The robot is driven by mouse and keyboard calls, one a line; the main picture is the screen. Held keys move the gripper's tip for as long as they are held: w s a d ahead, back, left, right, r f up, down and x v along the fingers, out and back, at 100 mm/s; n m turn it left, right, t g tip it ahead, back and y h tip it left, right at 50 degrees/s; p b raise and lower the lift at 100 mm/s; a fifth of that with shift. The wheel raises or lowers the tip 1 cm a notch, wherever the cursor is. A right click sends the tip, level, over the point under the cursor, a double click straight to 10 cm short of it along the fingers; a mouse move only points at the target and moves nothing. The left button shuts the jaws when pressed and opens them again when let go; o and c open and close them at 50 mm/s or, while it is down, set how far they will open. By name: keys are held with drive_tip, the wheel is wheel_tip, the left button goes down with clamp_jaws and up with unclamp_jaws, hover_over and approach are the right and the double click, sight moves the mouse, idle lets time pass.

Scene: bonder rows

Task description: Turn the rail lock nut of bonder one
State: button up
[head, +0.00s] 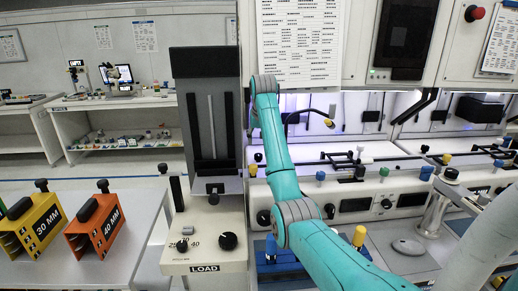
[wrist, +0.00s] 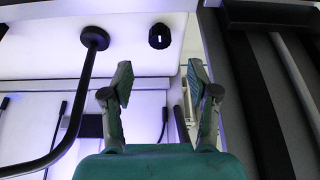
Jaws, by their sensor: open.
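In the wrist view my gripper (wrist: 160,82) is open and empty, its two teal pads apart. A black knob with a white mark (wrist: 159,37) shows on the pale panel beyond the fingertips, apart from them. I cannot tell whether this knob is the rail lock nut. In the head view my teal arm reaches up in front of the first bonder (head: 355,205), and my gripper is hidden there. Bonder one's number is not readable.
A bent black rod with a round end (wrist: 95,38) stands left of my fingers. A dark column (wrist: 250,90) is close on the right. The LOAD unit (head: 205,250) stands left of my arm. Orange (head: 95,228) and yellow (head: 38,228) blocks sit on the left table.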

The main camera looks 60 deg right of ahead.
drive_tip(key=v, duration=0.2)
drive_tip(key=shift+a+r, duration=0.15)
drive_tip(key=shift+r, duration=0.15)
drive_tip(key=shift+s, duration=0.15)
idle(0.3)
